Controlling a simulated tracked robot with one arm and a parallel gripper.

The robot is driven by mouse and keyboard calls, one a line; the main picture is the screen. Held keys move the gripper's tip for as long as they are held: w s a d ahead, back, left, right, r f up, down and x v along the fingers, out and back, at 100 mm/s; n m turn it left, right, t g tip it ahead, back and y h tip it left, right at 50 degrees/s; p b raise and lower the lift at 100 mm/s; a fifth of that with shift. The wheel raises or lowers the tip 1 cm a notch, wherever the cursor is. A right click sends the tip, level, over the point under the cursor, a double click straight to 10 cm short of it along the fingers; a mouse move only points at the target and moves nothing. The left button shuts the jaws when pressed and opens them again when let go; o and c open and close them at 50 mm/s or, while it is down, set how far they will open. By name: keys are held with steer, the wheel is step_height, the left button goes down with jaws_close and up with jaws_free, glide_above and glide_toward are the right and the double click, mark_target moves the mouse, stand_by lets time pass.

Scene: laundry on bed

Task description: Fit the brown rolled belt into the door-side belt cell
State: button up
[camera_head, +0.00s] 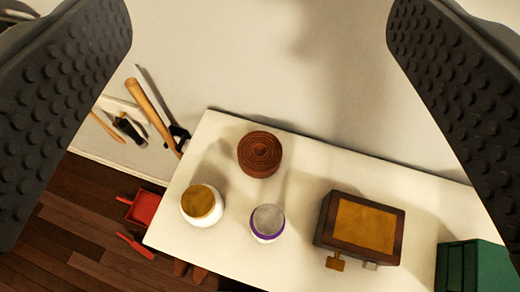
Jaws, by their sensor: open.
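The brown rolled belt (260,154) is a tight spiral coil resting on a white surface (225,250), near its back edge. My gripper (258,120) is open, with one dark studded finger at the upper left and the other at the upper right. The belt shows in the gap between the fingers but lies well beyond them, and nothing touches it. No belt cell can be made out in this view.
A white jar with a gold lid (201,205) and a purple-banded jar (267,223) stand near the belt. A dark wooden box (360,231) and a green box (474,266) are to the right. A red dustpan (144,208) and brush (135,246) lie on the wooden floor.

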steer(key=o, duration=0.3)
steer(key=w+f+n+g+p, duration=0.2)
steer(key=w+f+g+p, duration=0.1)
steer(key=w, duration=0.3)
steer(key=shift+w+d+f+n+g, duration=0.15)
steer(key=shift+w+f+n+g, duration=0.15)
steer(key=shift+f, duration=0.05)
steer(key=n+g+p, duration=0.5)
steer(key=n+g, duration=0.4)
steer(key=g, duration=0.3)
glide_above(259, 150)
steer(key=shift+f, duration=9.8)
steer(key=shift+w+a+f+p, duration=0.15)
steer(key=shift+f+p, duration=0.1)
steer(key=shift+f, duration=1)
steer(key=shift+w+a+f+p, duration=0.15)
steer(key=shift+f+p, duration=0.05)
steer(key=shift+f, duration=1)
steer(key=shift+s+d+f, duration=0.1)
steer(key=shift+f, duration=0.35)
steer(key=shift+s+d+f, duration=0.1)
steer(key=shift+f, duration=0.3)
steer(key=shift+d+f+p, duration=0.15)
steer(key=shift+f+p, duration=0.5)
steer(key=shift+f, duration=1.2)
steer(key=shift+c, duration=0.4)
